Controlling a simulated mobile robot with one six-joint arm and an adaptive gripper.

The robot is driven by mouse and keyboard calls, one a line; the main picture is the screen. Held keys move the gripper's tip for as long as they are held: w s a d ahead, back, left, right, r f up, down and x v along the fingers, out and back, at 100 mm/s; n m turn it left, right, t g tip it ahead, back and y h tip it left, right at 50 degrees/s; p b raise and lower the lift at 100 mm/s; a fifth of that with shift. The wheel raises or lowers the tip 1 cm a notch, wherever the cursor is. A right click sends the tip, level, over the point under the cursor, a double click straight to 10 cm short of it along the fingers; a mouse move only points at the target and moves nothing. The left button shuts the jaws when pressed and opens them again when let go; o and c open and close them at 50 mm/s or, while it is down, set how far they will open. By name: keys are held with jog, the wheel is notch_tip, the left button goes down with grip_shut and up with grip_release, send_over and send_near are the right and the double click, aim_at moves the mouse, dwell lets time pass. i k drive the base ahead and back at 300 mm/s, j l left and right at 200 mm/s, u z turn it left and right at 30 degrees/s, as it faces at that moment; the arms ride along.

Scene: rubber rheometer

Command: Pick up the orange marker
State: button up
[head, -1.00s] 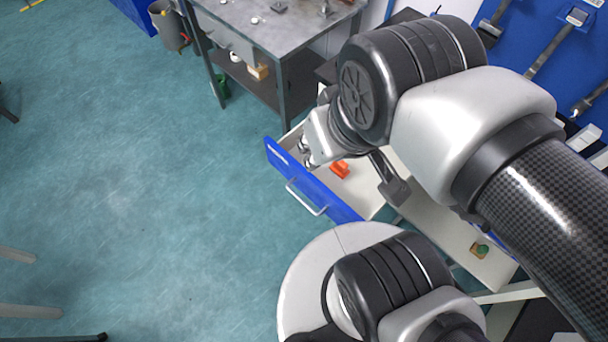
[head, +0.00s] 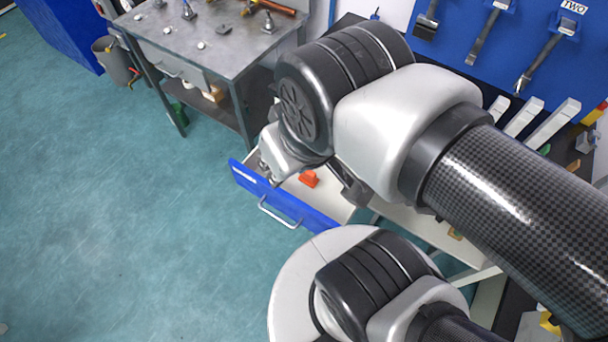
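A small orange object (head: 309,179), which may be the orange marker, lies in the open blue-fronted drawer (head: 325,221). It is partly hidden by my arm, and its full shape is too small to tell. My gripper (head: 352,190) is at the end of my arm, over the drawer. Only a dark part of it shows, just right of the orange object and apart from it in the picture. The rest is hidden behind my wrist, so its opening does not show.
A grey metal workbench (head: 225,55) with small fittings and a hammer stands behind the drawer. A blue tool board (head: 470,45) hangs at the upper right. A grey bin (head: 117,62) stands at the left. The green floor (head: 120,220) at left is clear.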

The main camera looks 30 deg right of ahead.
aim_at(309, 177)
jog(key=z, duration=2.3)
jog(key=j+u, duration=0.15)
jog(key=u, duration=0.2)
jog(key=k+j+u, duration=0.1)
jog(key=u, duration=0.25)
jog(key=j+u, duration=0.35)
